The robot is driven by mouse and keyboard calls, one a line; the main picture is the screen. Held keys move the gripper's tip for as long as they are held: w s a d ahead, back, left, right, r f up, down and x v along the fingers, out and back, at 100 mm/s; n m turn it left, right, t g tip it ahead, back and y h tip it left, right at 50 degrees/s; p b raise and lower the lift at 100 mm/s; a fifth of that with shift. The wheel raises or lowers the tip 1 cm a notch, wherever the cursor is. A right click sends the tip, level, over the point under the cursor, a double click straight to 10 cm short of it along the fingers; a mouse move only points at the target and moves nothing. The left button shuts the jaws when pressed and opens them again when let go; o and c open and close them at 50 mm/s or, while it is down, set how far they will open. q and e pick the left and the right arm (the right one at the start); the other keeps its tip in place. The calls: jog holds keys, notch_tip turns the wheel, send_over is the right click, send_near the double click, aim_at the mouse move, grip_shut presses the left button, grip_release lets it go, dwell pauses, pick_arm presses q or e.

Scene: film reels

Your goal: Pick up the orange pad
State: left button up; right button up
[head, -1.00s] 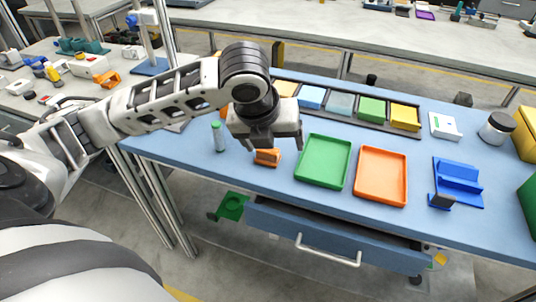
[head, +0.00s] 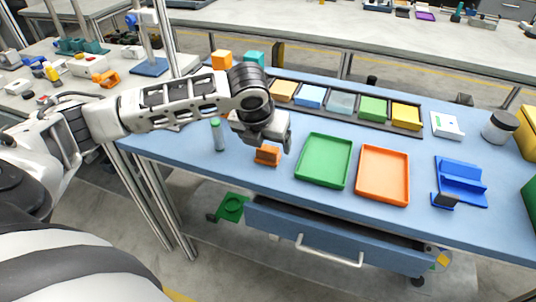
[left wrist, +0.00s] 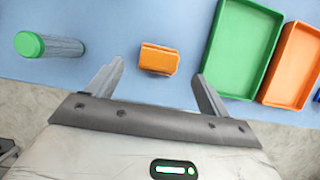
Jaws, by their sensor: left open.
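The orange pad (head: 267,155) is a small orange block on the blue table near its front edge, left of the green tray. It also shows in the left wrist view (left wrist: 158,59), lying between and slightly beyond the fingertips. My left gripper (head: 264,141) is open and empty, above the pad and apart from it. Its two fingers show spread in the left wrist view (left wrist: 158,71). My right gripper is not in view.
A green-capped bottle (head: 218,135) stands left of the pad. A green tray (head: 349,163) and an orange tray (head: 405,178) lie to the right. A dark rack (head: 345,115) of coloured blocks is behind. An orange cube (head: 221,60) stands farther back.

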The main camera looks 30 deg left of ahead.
aim_at(267, 149)
pick_arm(q)
jog(key=x, duration=0.5)
jog(key=shift+s, duration=0.2)
jog(key=c, duration=1.1)
jog(key=shift+c, duration=0.2)
